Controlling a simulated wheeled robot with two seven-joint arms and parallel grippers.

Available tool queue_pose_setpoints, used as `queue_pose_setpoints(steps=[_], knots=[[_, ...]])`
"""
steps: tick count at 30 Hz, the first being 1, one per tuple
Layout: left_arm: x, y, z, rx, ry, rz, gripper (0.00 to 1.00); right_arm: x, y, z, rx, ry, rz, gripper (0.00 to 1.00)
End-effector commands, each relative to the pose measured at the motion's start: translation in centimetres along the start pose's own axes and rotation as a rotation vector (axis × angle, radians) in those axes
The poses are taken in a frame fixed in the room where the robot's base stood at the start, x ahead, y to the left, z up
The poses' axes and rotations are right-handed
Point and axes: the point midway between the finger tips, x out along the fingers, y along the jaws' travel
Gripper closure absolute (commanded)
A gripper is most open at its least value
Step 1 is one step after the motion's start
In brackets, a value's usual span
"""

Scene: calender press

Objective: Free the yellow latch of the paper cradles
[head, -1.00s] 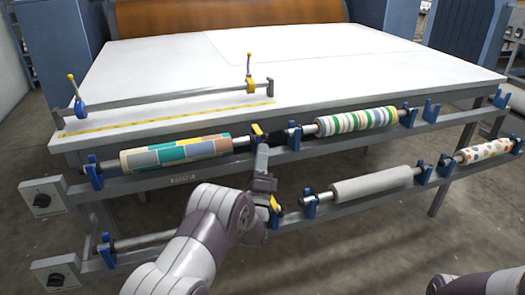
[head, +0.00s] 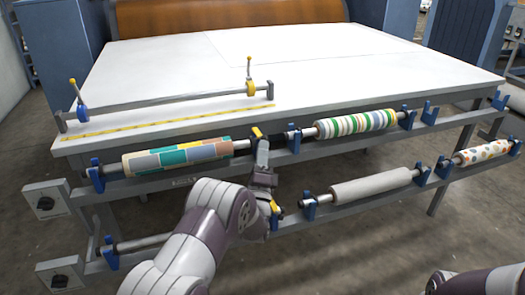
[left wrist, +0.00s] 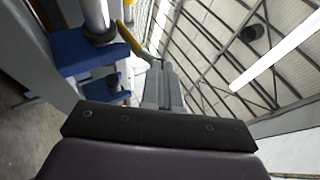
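The upper paper cradle, a pair of blue brackets (head: 95,174), carries a roll with coloured rectangles (head: 178,156). A yellow latch (head: 256,133) sits at this roll's right end. A second yellow latch (head: 275,208) is on the lower rail, partly behind my arm. My left gripper (head: 263,146) points up just right of and below the upper latch. In the left wrist view its grey fingers (left wrist: 165,83) look together, with nothing seen between them; touching cannot be told. My right gripper is out of view.
A striped roll (head: 355,123) lies right of the gripper on the upper rail. A plain grey roll (head: 370,186) and a dotted roll (head: 481,153) lie lower right. The white table (head: 330,75) stands behind, bearing a bar with two handles (head: 165,97).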

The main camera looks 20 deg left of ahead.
Motion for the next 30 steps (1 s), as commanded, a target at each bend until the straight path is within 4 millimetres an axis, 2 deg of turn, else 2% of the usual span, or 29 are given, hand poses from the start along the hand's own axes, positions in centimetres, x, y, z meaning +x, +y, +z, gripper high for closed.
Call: queue_pose_setpoints(steps=[8,15,30], knots=[[1.9,-2.6,0.7,-0.059,0.001,0.146,1.0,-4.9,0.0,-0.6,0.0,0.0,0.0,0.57],[3.9,-4.5,1.5,-0.14,0.0,0.359,1.0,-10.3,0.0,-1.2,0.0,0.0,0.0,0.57],[8.7,-6.2,3.4,-0.311,-0.002,0.802,1.0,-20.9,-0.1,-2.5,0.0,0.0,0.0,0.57]])
